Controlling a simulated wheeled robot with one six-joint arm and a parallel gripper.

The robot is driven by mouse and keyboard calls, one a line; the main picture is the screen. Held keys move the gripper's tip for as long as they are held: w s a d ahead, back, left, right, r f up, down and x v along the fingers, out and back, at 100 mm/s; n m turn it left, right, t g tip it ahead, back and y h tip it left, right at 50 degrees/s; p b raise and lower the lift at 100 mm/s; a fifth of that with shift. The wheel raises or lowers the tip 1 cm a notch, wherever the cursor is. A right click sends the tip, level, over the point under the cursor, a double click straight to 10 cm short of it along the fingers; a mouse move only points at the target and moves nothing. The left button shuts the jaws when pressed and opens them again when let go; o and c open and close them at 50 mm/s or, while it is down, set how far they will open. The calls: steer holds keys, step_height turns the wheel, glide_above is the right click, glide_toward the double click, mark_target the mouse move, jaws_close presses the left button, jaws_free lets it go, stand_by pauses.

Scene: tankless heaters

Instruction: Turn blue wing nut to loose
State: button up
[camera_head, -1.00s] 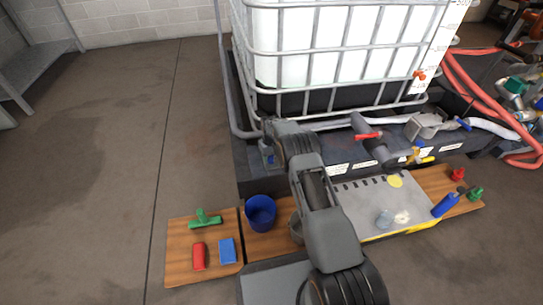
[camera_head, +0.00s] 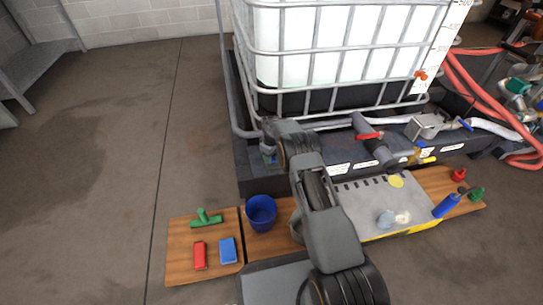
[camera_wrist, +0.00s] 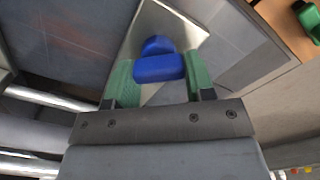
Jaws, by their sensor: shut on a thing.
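The blue wing nut (camera_wrist: 158,67) shows in the wrist view, with one rounded wing in front of the other. It sits by a pale metal plate (camera_wrist: 205,52). My gripper (camera_wrist: 160,78) has its green finger pads on the left and right sides of the nut and is shut on it. In the head view my gripper (camera_head: 269,154) is at the left end of the dark base under the tank, largely hidden by my arm. The nut cannot be made out clearly there.
A white caged tank (camera_head: 330,50) stands behind on the dark base. In front are a blue bucket (camera_head: 261,211), a green tool (camera_head: 206,218), a red block (camera_head: 200,256) and a blue block (camera_head: 228,250). A red-handled valve (camera_head: 368,136) is to the right. Open floor lies left.

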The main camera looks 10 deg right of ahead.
stand_by(0.3)
steer(key=o, duration=0.9)
step_height(320, 180, up, 14)
steer(key=p, duration=0.5)
steer(key=shift+f+p, duration=0.1)
steer(key=shift+p, duration=0.3)
